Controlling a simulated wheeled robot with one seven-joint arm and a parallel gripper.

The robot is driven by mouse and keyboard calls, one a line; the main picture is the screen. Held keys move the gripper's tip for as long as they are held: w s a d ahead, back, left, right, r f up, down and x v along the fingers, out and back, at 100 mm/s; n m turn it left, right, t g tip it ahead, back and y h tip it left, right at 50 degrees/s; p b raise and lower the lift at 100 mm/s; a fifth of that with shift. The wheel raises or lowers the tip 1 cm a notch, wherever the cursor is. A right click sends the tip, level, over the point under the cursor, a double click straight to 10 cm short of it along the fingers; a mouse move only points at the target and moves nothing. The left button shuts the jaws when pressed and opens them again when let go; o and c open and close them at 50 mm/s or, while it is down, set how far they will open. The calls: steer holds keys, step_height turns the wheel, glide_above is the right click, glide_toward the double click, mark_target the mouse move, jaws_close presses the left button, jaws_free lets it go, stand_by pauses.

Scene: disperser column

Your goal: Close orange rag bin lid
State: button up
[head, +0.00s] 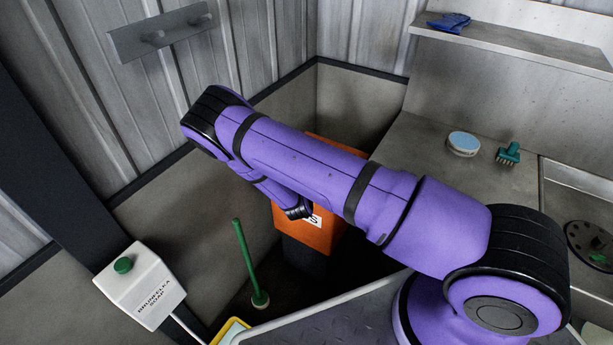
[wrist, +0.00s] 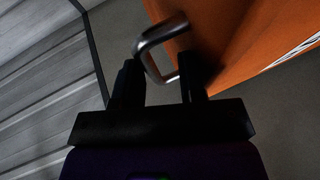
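The orange rag bin (head: 318,236) stands in the corner on a dark base, with a white label on its front. My purple arm crosses in front of it and hides most of its upper part, so I cannot tell how far the lid is open. In the wrist view an orange panel of the bin (wrist: 240,40) fills the upper right, with a bent metal handle (wrist: 152,42) on it. My gripper (wrist: 160,72) is open, its two black fingers apart with part of the handle between them. I cannot tell whether either finger touches the handle. The head view hides the fingers.
A green-handled tool (head: 246,262) stands left of the bin, and a white soap dispenser (head: 140,287) is at lower left. A counter (head: 420,150) on the right holds a round tin (head: 463,143) and a green brush (head: 509,153). Walls close in behind the bin.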

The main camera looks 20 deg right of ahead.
steer(key=shift+r, duration=0.1)
stand_by(0.4)
steer(key=v, duration=1)
steer(key=shift+s+a, duration=0.15)
steer(key=shift+s, duration=0.2)
